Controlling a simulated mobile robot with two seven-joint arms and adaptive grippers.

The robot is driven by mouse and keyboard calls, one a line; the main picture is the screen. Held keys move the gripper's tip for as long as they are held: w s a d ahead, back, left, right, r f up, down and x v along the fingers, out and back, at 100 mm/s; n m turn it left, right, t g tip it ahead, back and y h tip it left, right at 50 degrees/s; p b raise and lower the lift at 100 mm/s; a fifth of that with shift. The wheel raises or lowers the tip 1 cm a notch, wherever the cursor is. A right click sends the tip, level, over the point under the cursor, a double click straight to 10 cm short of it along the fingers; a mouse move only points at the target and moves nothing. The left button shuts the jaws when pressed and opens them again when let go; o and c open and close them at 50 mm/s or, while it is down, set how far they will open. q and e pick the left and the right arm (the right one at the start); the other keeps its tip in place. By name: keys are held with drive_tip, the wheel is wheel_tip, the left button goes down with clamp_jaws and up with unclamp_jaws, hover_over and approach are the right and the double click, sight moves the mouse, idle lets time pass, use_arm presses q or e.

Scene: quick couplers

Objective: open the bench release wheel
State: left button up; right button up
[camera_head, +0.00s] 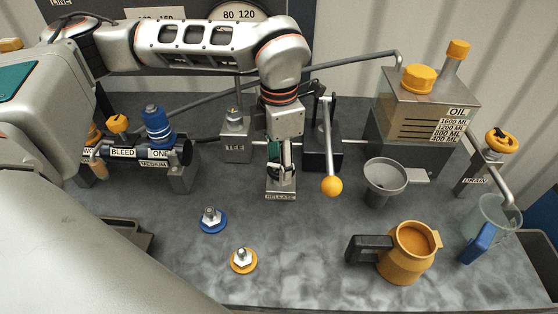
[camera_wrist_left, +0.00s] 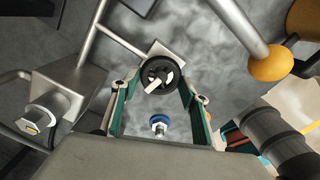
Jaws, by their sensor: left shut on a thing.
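The release wheel is a small black handwheel with a pale spoke, on a post above the plate labelled RELEASE (camera_head: 280,196) at the middle of the bench. It shows clearly in the left wrist view (camera_wrist_left: 151,68), between the fingertips. My left gripper (camera_head: 281,174) points down at the wheel from above and is shut on it. In the left wrist view my left gripper (camera_wrist_left: 160,82) has one finger on each side of the rim. In the head view the fingers hide part of the wheel. My right gripper is not in view.
A lever with an orange knob (camera_head: 332,186) stands close right of the gripper. The TEE block (camera_head: 236,139) is behind left. A funnel (camera_head: 385,176), an orange jug (camera_head: 408,254) and the oil tank (camera_head: 428,105) are right. Blue (camera_head: 212,222) and orange (camera_head: 243,262) fittings stand in front.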

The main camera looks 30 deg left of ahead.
use_arm(q)
drive_tip(key=n, duration=0.5)
drive_tip(key=shift+s+d+n, duration=0.1)
drive_tip(key=shift+n, duration=0.2)
drive_tip(key=n, duration=0.4)
drive_tip(key=shift+d, duration=0.1)
drive_tip(key=n, duration=0.5)
drive_tip(key=shift+d+n+b, duration=0.15)
drive_tip(key=shift+n+b, duration=0.2)
drive_tip(key=shift+n, duration=2.35)
drive_tip(key=o, duration=1.1)
drive_tip(key=shift+w+r, duration=0.1)
drive_tip(key=shift+w, duration=0.1)
